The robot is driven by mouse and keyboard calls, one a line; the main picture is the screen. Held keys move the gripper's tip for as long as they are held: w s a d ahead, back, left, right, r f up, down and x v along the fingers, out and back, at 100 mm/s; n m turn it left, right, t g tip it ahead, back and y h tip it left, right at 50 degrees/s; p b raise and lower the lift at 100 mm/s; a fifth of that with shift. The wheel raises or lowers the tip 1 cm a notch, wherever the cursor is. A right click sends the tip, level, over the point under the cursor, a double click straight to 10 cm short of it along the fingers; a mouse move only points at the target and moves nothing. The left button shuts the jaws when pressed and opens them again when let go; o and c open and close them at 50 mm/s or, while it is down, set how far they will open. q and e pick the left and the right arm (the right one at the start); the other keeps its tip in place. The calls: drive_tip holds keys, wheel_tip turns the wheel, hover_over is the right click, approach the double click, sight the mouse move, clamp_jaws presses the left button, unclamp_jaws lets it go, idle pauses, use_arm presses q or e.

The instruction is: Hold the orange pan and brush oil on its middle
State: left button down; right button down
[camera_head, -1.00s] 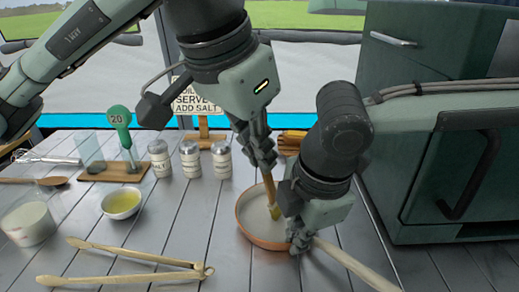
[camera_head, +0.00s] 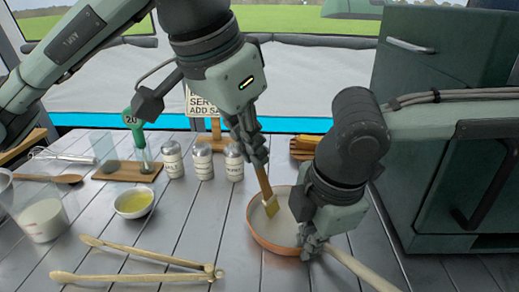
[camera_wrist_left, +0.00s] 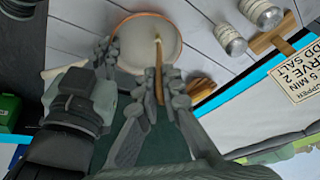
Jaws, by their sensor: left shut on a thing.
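The orange pan (camera_head: 265,243) has an orange outer wall, a pale inside and a long cream handle (camera_head: 362,270). My left gripper (camera_head: 257,158) is shut on a wooden brush (camera_head: 265,187) above the pan. The brush points down into the pan; whether its bristles touch the bottom, I cannot tell. In the left wrist view the brush (camera_wrist_left: 158,70) reaches over the middle of the pan (camera_wrist_left: 140,58). My right gripper (camera_head: 312,246) is shut on the pan's handle close to the rim and covers part of the pan. A bowl of yellow oil (camera_head: 133,203) stands at left.
Wooden tongs (camera_head: 140,277) lie at the front left. Several shakers (camera_head: 203,162) and a sign (camera_head: 203,103) stand behind. A measuring cup (camera_head: 42,219) is at far left. A green cabinet (camera_head: 440,100) bounds the right. Bare table lies between bowl and pan.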

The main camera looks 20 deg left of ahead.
use_arm(q)
drive_tip(key=shift+s+d, duration=2.15)
drive_tip(key=shift+d, duration=1.05)
drive_tip(key=shift+w+a+f, duration=0.1)
drive_tip(key=shift+w+a, duration=1.4)
drive_tip(key=shift+w, duration=0.2)
drive_tip(key=shift+w+a, duration=1.5)
drive_tip(key=shift+w, duration=0.15)
drive_tip(key=shift+s+d, duration=2.85)
drive_tip(key=shift+d, duration=0.65)
drive_tip(key=w+a+r, duration=0.1)
drive_tip(key=w+a, duration=0.3)
drive_tip(key=shift+w, duration=0.35)
